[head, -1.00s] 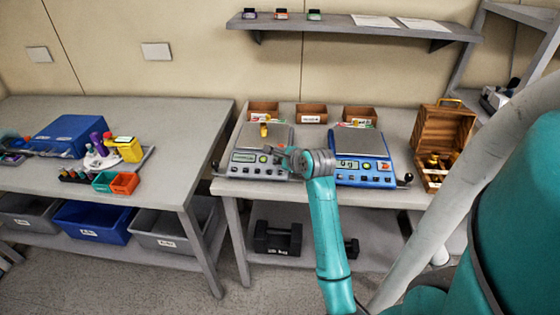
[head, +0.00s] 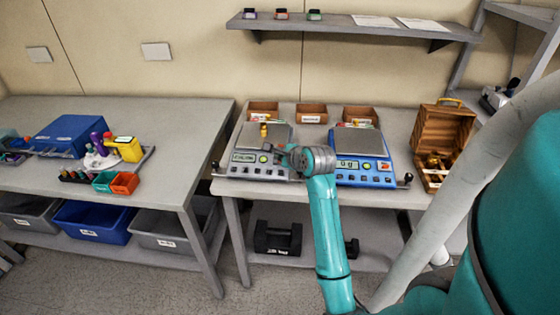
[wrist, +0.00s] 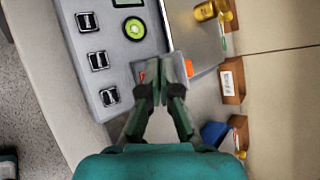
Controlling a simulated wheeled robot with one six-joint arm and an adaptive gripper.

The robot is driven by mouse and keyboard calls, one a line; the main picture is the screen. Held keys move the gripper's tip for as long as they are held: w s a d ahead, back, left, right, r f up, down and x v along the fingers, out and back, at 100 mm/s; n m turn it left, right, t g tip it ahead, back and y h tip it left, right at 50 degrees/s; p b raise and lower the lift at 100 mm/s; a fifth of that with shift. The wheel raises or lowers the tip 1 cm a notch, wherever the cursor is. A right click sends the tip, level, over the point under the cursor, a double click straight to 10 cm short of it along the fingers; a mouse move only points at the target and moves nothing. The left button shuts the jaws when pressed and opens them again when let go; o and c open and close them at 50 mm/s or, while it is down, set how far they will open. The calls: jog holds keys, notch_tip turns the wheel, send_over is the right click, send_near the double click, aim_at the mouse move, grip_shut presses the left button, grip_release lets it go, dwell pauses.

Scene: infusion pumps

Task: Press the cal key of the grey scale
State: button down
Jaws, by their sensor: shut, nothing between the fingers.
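The grey scale (head: 240,171) stands on the right-hand table, with a display (head: 244,157) and a row of keys on its front panel. A brass weight (head: 264,131) stands on its pan; it also shows in the wrist view (wrist: 205,11). My gripper (head: 274,153) is shut and empty over the right part of the panel. In the wrist view my fingertips (wrist: 162,88) are together beside a red-orange marked spot (wrist: 143,76), partly hidden by them. Several black keys (wrist: 98,60) and a green round level (wrist: 134,28) show there. Key labels are unreadable, and contact cannot be told.
A blue scale (head: 362,174) stands just right of my gripper. Small cardboard bins (head: 311,113) line the back of the table. An open wooden case (head: 440,140) is at the right. A shelf (head: 350,28) hangs above.

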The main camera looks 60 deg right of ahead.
jog(key=shift+r, duration=0.15)
jog(key=shift+s+a+r, duration=0.1)
jog(key=shift+a+r, duration=0.1)
jog(key=shift+r, duration=0.55)
jog(key=shift+s+a+r, duration=0.1)
jog(key=shift+a+r, duration=0.15)
jog(key=shift+r, duration=0.55)
jog(key=shift+s+a+r, duration=0.1)
jog(key=shift+a+r, duration=0.1)
jog(key=shift+r, duration=0.55)
